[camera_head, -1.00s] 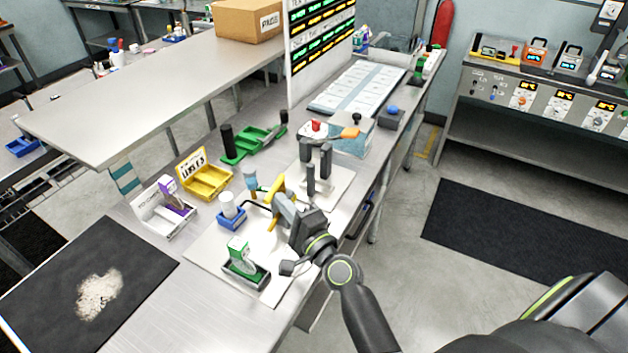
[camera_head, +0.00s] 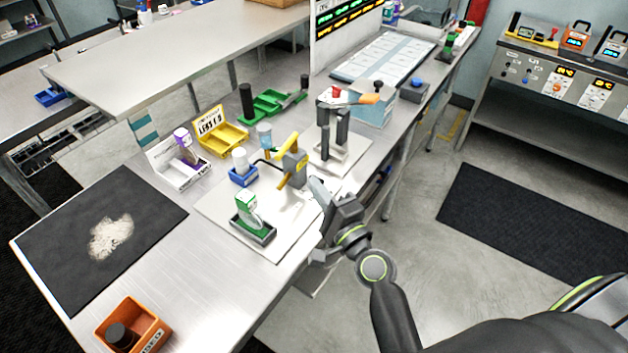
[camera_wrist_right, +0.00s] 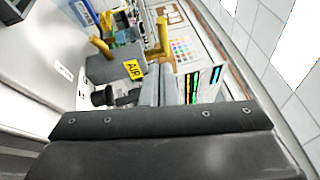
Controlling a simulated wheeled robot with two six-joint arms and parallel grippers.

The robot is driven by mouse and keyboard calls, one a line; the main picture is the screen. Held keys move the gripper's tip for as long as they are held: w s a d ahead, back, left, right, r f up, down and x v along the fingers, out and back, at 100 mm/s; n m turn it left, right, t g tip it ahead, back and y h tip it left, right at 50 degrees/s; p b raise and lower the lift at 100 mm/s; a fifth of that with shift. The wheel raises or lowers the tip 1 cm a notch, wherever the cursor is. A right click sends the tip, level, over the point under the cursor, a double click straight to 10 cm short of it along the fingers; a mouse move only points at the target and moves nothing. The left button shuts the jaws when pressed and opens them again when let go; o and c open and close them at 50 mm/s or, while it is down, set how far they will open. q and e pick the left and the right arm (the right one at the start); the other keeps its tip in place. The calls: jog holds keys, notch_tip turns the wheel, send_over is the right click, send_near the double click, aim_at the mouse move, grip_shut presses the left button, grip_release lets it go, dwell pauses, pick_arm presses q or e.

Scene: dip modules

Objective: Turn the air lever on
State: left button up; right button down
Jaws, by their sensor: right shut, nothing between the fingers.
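The air valve is a small grey block (camera_wrist_right: 108,68) with a yellow AIR label (camera_wrist_right: 133,70) and yellow handle parts (camera_wrist_right: 162,38) in the right wrist view. In the head view the yellow lever (camera_head: 291,173) stands over the white board (camera_head: 215,205) on the bench. The lever's exact setting is hard to tell. My right gripper (camera_head: 316,185) is shut and empty, right of the lever by the bench's front edge, and looks apart from it. Its closed grey fingers (camera_wrist_right: 155,85) point towards the valve side in the wrist view. My left gripper is not in view.
A green-and-white box (camera_head: 246,209) in a dark tray and a blue holder with a white bottle (camera_head: 240,160) stand near the lever. A grey press-like stand (camera_head: 325,150) is behind it. A dark mat (camera_head: 60,235) and an orange bin (camera_head: 150,318) lie at the left front.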

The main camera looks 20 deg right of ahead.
pick_arm(q)
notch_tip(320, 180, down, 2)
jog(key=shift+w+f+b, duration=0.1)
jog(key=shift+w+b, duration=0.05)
jog(key=shift+b, duration=0.7)
pick_arm(e)
jog(key=v, duration=0.5)
jog(key=shift+s+a, duration=0.2)
jog(key=shift+a, duration=0.2)
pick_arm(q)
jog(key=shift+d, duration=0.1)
pick_arm(e)
jog(key=shift+d, duration=0.1)
